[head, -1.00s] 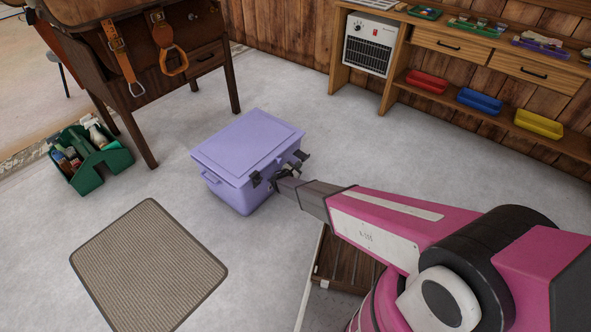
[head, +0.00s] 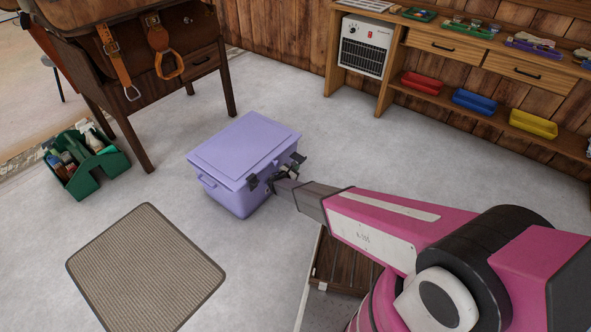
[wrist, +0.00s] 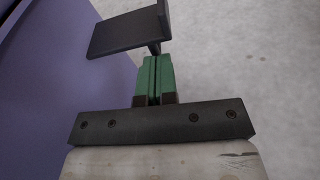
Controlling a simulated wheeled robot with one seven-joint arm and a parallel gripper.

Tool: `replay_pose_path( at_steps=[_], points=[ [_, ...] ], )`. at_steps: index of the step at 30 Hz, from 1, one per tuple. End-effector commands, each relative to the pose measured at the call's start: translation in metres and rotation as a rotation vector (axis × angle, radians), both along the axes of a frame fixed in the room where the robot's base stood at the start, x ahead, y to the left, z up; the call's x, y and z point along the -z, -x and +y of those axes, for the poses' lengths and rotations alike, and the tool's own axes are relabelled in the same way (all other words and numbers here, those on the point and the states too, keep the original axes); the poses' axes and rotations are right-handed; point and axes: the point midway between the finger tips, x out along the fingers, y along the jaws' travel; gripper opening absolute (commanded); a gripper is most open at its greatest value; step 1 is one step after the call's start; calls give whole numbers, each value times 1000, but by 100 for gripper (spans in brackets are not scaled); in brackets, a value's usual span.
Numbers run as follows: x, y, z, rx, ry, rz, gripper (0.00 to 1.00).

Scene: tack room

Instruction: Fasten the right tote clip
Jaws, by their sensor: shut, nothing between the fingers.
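The lilac tote (head: 222,188) stands on the floor with its lid down. It also fills the left edge of the wrist view (wrist: 40,90). Its left clip (head: 252,182) lies close against the wall. Its right clip (head: 298,160) juts outward from the same side. In the wrist view a black clip (wrist: 120,33), apparently the right one, sticks out from the wall just beyond my fingertips. My gripper (wrist: 154,62) has its green fingers shut and empty, beside the tote wall. In the head view its tip is partly hidden among dark parts near the clips; contact cannot be told.
A slatted wooden piece (head: 342,262) lies below my arm. A ribbed mat (head: 147,265) is on the floor at front left, and a green caddy (head: 88,178) stands at left. A wooden bench (head: 385,70) lines the back wall. Floor behind the tote is clear.

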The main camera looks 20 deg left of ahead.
Motion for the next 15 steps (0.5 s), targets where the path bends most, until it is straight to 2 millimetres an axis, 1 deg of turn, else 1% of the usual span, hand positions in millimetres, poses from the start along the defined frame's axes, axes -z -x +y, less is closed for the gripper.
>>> replay_pose_path(
  at_steps=[15],
  points=[
    [-7, 1, -3, 0, 102, 42, 0]
  ],
)
